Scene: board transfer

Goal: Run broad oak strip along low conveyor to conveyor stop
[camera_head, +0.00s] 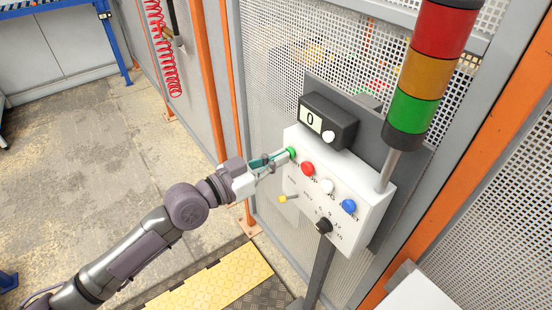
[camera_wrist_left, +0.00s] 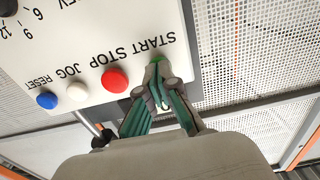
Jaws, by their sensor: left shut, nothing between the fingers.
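My left gripper (camera_head: 284,155) is shut and empty. Its fingertips are at the green START button (camera_head: 292,152) on the white control panel (camera_head: 295,185). In the left wrist view the closed fingertips (camera_wrist_left: 157,72) cover most of that button; I cannot tell whether it is pressed in. Beside it are the red STOP button (camera_head: 307,169), white JOG button (camera_head: 327,187) and blue RESET button (camera_head: 348,207). A black display box (camera_head: 345,125) above them reads 0. The oak strip and conveyor stop are not in view. My right gripper is not in view.
A light tower (camera_head: 428,55) with red, amber and green segments stands right of the panel. Perforated fence panels (camera_head: 270,55) with orange posts (camera_head: 205,75) stand behind. A yellow tread mat (camera_head: 215,287) lies below. A blue-framed structure (camera_head: 113,45) is at upper left.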

